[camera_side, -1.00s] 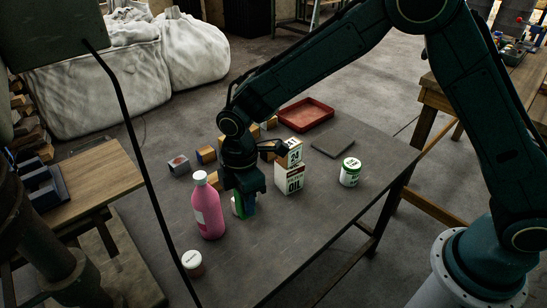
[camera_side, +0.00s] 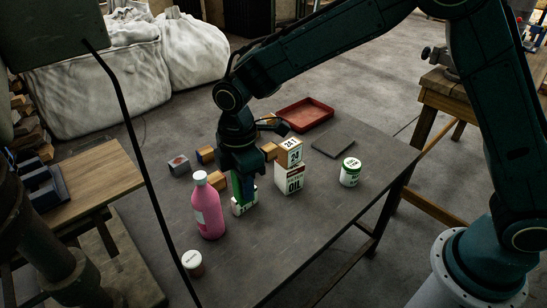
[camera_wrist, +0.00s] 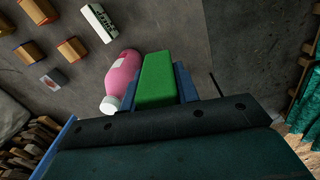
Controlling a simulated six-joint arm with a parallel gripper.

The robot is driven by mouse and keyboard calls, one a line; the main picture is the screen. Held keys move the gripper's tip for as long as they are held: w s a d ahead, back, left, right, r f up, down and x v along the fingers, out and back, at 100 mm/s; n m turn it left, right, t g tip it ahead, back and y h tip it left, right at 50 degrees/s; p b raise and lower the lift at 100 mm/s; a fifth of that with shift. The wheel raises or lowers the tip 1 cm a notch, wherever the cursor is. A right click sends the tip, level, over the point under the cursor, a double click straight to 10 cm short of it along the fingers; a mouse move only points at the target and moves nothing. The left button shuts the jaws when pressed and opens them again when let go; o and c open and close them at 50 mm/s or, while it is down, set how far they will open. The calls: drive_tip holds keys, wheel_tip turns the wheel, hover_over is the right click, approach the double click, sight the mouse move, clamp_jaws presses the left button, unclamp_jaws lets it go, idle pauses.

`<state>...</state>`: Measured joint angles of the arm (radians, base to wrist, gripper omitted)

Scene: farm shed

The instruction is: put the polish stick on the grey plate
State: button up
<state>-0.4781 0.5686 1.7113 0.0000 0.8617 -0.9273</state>
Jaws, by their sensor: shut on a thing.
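The polish stick is a green block (camera_side: 237,186) held upright between the blue fingers of my gripper (camera_side: 243,192). In the wrist view the green stick (camera_wrist: 157,82) fills the gap between the fingers (camera_wrist: 160,85). My gripper is shut on it, just right of a pink bottle. A low white box with dark lettering (camera_side: 244,207) is directly below; I cannot tell whether the stick touches it. The grey plate (camera_side: 333,147) is a flat dark square at the back right of the table, apart from my gripper, with its top bare.
The pink bottle (camera_side: 208,208) stands close on the left. A white oil carton (camera_side: 289,180) with a small calendar-like block (camera_side: 289,152) stands between my gripper and the plate. A white-green tin (camera_side: 350,172), red tray (camera_side: 305,114) and several wooden blocks (camera_side: 206,155) are around. The front right table is clear.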

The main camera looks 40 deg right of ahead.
drive_tip(key=w+d+r+m, duration=0.1)
drive_tip(key=w+d+m, duration=0.4)
drive_tip(key=d, duration=0.7)
drive_tip(key=w+d+m, duration=0.3)
drive_tip(key=w+d, duration=0.5)
drive_tip(key=d, duration=0.3)
drive_tip(key=s+d+m, duration=0.2)
drive_tip(key=d+m, duration=0.6)
drive_tip(key=d, duration=1.8)
wheel_tip(320, 180, down, 15)
drive_tip(key=shift+r, duration=0.1)
hover_over(335, 148)
drive_tip(key=shift+f, duration=2.15)
drive_tip(key=shift+f, duration=0.15)
